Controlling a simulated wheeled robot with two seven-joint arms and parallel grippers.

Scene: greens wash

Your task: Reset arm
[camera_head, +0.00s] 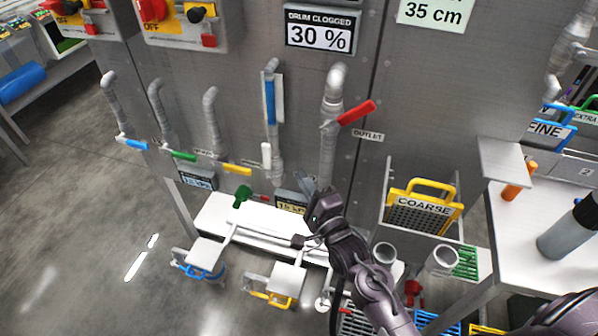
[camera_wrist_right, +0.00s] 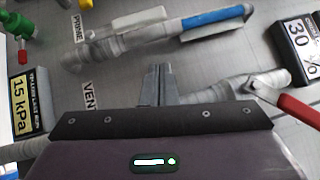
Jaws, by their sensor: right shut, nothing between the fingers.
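My right gripper (camera_head: 309,187) reaches up from the bottom of the head view, in front of the lower part of the metal panel (camera_head: 430,75). Its fingers (camera_wrist_right: 158,85) are together and empty in the right wrist view. They lie in front of the grey pipework, close to the small VENT label (camera_wrist_right: 88,96); I cannot tell whether they touch anything. My left gripper is not in the head view.
The outlet pipe's red handle (camera_head: 357,112) and the blue handle (camera_head: 270,102) are near my right gripper. A yellow COARSE screen (camera_head: 424,204) stands in a rack to the right. A white table (camera_head: 520,215) with a bottle (camera_head: 568,232) is farther right. Open floor lies left.

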